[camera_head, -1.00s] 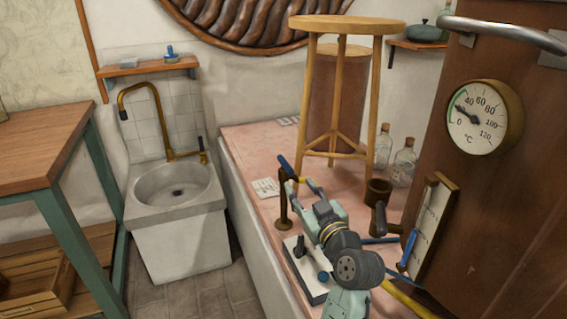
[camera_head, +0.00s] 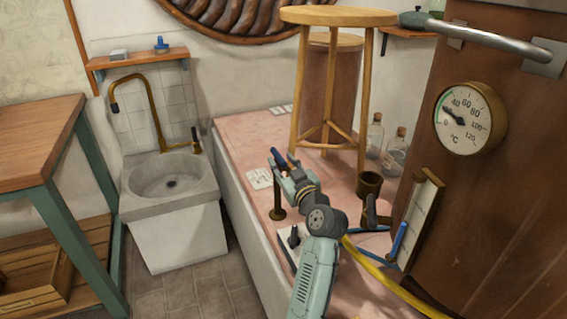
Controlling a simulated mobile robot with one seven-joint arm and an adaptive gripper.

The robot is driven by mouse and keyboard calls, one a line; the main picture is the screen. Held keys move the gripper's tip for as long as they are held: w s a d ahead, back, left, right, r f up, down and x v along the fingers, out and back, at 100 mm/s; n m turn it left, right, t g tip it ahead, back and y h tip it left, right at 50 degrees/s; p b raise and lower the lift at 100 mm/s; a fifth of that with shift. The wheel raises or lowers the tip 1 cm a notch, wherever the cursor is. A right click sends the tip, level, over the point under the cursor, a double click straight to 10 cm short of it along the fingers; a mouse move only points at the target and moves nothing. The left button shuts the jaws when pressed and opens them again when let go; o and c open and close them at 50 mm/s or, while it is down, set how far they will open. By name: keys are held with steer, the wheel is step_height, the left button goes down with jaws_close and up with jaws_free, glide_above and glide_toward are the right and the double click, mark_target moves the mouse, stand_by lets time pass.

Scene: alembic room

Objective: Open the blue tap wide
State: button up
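The lever's lower end is partly hidden by the fingers. I cannot tell whether the fingers touch or grip it. A second blue lever (camera_head: 399,240) slants beside the white gauge board at right. The sink's brass spout (camera_head: 152,98) has a small dark-handled valve (camera_head: 195,141) to its right.
A wooden stool (camera_head: 338,18) stands on the pink counter (camera_head: 238,134) behind my gripper. The stone sink (camera_head: 170,200) is left, below a small shelf.

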jaws_close()
stand_by(0.4)
steer(key=shift+a, duration=0.1)
steer(key=shift+s+a+r+m+t+h+p, duration=0.1)
steer(key=shift+a+m+t+h+p, duration=0.25)
steer(key=shift+m+h+p, duration=0.5)
steer(key=shift+s+a+r+m+t+h+p, duration=0.1)
steer(key=shift+a+m+t+h+p, duration=0.35)
steer(key=shift+h, duration=0.7)
steer(key=shift+w+a+f+m+g+h+b, duration=0.1)
steer(key=shift+w+a+m+g+h+b, duration=0.5)
steer(key=shift+m+g+h+b, duration=1.5)
steer(key=shift+w+a+f+m+g+h+b, duration=0.15)
steer(key=shift+a+m+g+h+b, duration=0.75)
steer(key=shift+m+h+b, duration=2.4)
steer(key=shift+w+a+m+g+h+b, duration=0.6)
steer(key=shift+m+g+h+b, duration=1.05)
steer(key=shift+h, duration=2.05)
steer(key=shift+s, duration=0.15)
